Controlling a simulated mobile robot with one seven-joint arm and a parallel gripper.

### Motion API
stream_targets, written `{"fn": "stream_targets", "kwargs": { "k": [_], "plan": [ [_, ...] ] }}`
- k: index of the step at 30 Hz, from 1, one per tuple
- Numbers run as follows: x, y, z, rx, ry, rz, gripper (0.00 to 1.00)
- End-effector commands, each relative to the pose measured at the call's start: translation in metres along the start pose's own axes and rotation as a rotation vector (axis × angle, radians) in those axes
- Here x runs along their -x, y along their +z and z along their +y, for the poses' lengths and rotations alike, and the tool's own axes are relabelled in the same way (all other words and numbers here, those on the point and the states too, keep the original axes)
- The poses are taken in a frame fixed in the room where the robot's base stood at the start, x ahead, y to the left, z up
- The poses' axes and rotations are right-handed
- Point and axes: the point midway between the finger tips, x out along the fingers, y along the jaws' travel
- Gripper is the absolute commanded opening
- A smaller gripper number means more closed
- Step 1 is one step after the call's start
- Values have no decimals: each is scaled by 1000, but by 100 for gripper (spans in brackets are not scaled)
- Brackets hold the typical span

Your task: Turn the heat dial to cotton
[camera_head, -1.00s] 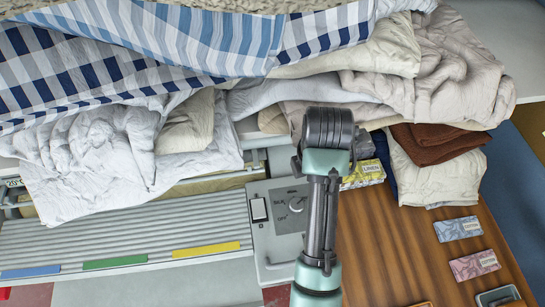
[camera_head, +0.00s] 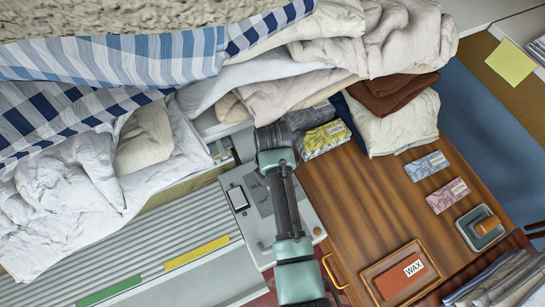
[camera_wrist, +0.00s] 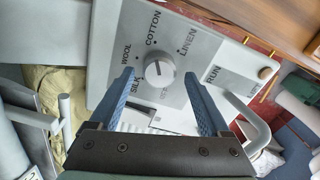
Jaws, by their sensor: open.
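The heat dial (camera_wrist: 159,70) is a round grey knob on a light grey control panel (camera_wrist: 215,50) in the wrist view. The words SILK, WOOL, COTTON and LINEN stand around it, with COTTON above it. I cannot tell for sure which word its mark points to. My gripper (camera_wrist: 159,75) is open, its blue fingers on either side of the dial in the picture with gaps to it. I cannot tell how far the tips are above the panel. In the head view my arm covers the dial, and the panel (camera_head: 247,228) shows beside it.
A rocker switch (camera_head: 238,197) sits on the panel. Left is a slatted bed (camera_head: 150,240) with coloured strips; linen piles (camera_head: 330,70) lie above. A wooden table (camera_head: 350,215) at right bears a yellow linen box (camera_head: 325,138), cards and a wax block (camera_head: 402,278).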

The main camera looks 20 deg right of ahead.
Motion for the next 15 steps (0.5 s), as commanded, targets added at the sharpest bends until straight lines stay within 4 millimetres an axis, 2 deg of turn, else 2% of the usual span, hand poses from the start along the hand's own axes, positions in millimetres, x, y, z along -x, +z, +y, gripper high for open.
{"fn": "stream_targets", "kwargs": {
  "k": [4,12,13,15],
  "plan": [
    [-9,0,0,0,1,0,81],
    [-10,0,0,0,1,0,81],
    [-10,0,0,0,1,0,79],
    [-10,0,0,0,1,0,66]
  ]
}}
